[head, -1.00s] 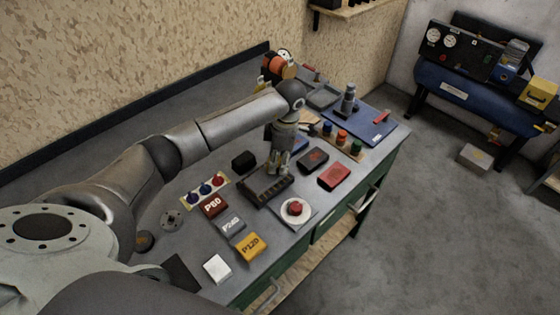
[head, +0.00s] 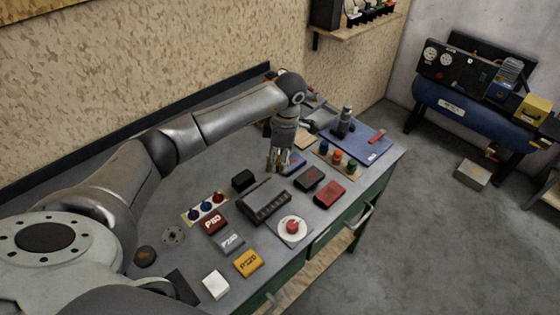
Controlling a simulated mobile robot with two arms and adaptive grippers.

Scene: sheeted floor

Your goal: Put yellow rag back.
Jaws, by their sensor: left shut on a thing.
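My left gripper (head: 278,170) points down over the middle of the workbench (head: 330,228), just behind the dark slotted tray (head: 264,204). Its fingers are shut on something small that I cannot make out. I cannot pick out a yellow rag for certain. A yellow block marked P120 (head: 248,263) lies at the bench's near edge. My right gripper is not in view.
Around the gripper are a black block (head: 243,180), a dark box (head: 309,178), a red box (head: 329,192) and a white dish with a red knob (head: 292,227). A blue mat (head: 372,146) lies at the far right.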

